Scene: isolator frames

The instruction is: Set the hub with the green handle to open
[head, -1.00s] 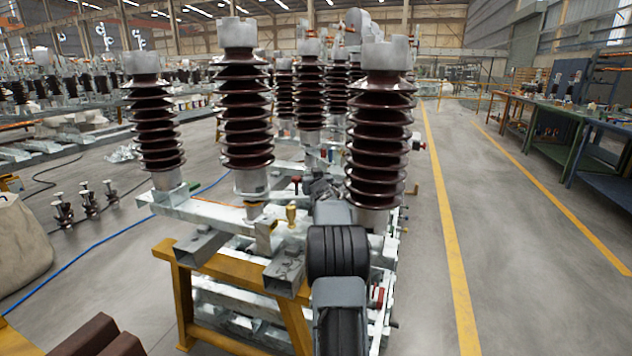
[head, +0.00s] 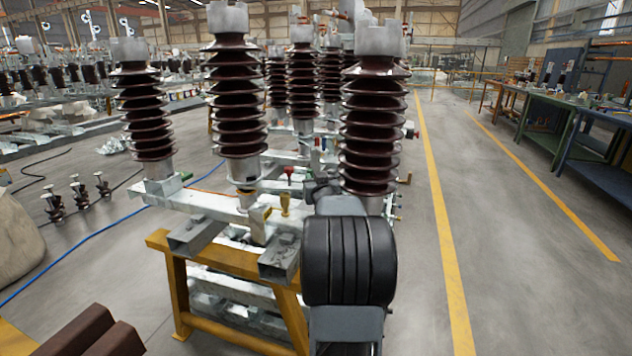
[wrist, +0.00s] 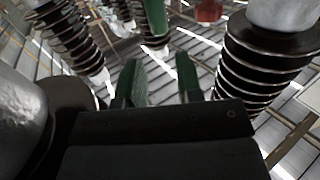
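In the wrist view a green handle (wrist: 156,18) shows at the top centre, cut off by the frame edge. It lies beyond the gap between my fingers and apart from them. My gripper (wrist: 159,80) is open and empty, with its two green-faced fingers spread. A red handle (wrist: 208,10) shows to the right of the green one. In the head view a red handle (head: 290,175) and a yellow handle (head: 285,203) stand on the metal frame. I cannot clearly make out the green handle there; my arm hides part of the frame and most of the gripper.
Tall brown ribbed insulators (head: 236,105) stand around the handles, with another insulator (head: 372,130) close behind my arm. They also flank my gripper in the wrist view (wrist: 262,62). A yellow trestle (head: 180,300) carries the frame. The floor to the right is clear.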

